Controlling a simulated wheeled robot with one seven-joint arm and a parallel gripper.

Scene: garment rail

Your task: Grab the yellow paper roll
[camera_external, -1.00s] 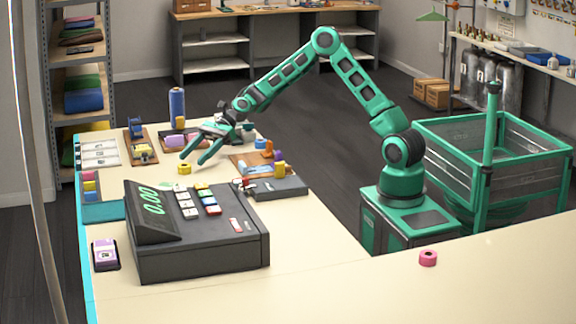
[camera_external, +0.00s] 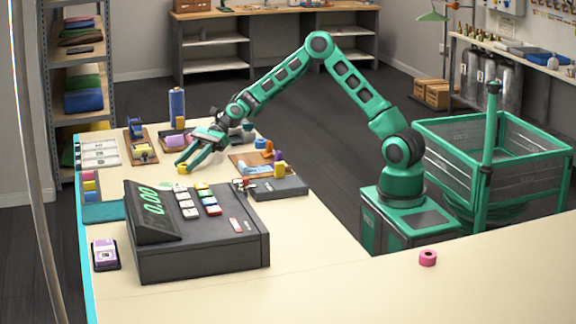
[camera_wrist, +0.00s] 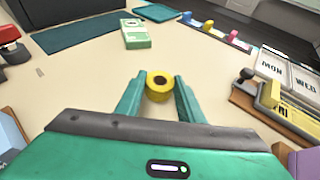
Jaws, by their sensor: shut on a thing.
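The yellow paper roll (camera_wrist: 159,86) is a short ring with a dark centre hole. In the wrist view it sits between the two fingertips of my gripper (camera_wrist: 158,90), which are closed against its sides. In the external view the roll (camera_external: 182,169) shows at the tips of my gripper (camera_external: 184,165), at the level of the counter top. I cannot tell whether it still touches the counter. The fingers hide part of it there.
A black cash register (camera_external: 195,230) stands in front of my gripper. Wooden boards with small tools (camera_external: 141,150) lie behind.

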